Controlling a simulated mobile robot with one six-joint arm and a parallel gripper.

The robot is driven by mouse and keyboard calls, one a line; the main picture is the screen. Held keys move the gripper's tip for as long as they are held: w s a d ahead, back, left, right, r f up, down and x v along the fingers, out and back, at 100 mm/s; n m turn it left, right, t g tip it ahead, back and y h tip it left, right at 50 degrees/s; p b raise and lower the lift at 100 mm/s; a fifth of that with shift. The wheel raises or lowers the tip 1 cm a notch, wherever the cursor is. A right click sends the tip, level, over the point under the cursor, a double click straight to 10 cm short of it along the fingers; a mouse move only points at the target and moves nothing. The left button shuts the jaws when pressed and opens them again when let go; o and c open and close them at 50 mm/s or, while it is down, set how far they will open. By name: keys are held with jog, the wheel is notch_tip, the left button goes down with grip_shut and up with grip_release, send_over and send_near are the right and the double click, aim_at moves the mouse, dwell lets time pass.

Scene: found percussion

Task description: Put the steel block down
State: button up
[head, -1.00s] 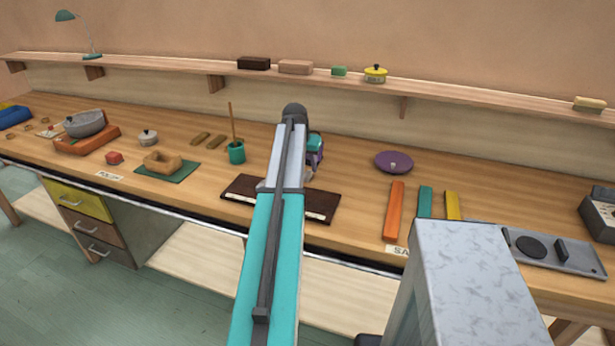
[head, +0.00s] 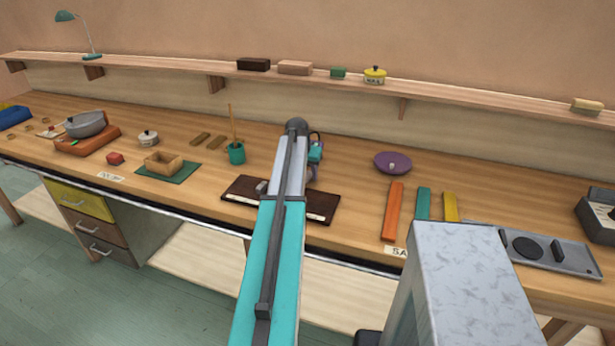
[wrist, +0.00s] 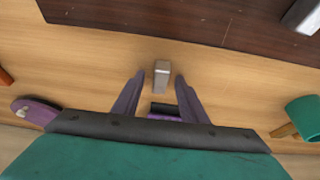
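A small grey block, which looks like the steel block (wrist: 161,76), stands upright on the wooden bench in the wrist view, between the tips of my gripper (wrist: 160,80). The purple fingers are spread, with a narrow gap on each side of the block. In the head view my gripper (head: 313,168) is mostly behind my arm, and this block is hidden there. A second silvery block (wrist: 303,15) lies on the dark board (wrist: 200,18) at the upper right; it also shows in the head view (head: 262,187).
The wall shelf (head: 200,72) runs behind. Bare bench surrounds the block.

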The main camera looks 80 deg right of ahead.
aim_at(309, 172)
dwell(0.5)
grip_shut()
jog(key=shift+r, duration=0.15)
jog(key=shift+r+b, duration=0.7)
jog(key=shift+r, duration=0.7)
jog(key=shift+s+a+r, duration=0.1)
jog(key=shift+a+r, duration=0.1)
jog(key=shift+a, duration=0.05)
jog(key=s+a+b, duration=0.1)
jog(key=s+a, duration=0.1)
jog(key=a, duration=0.2)
jog(key=s+a+r+b, duration=0.1)
jog(key=s+a, duration=0.1)
jog(key=a, duration=0.3)
jog(key=s+a+b, duration=0.1)
jog(key=s+a, duration=0.1)
jog(key=a, duration=0.3)
jog(key=shift+a+r+b, duration=0.15)
jog(key=shift+r+b, duration=0.1)
jog(key=shift+b, duration=0.05)
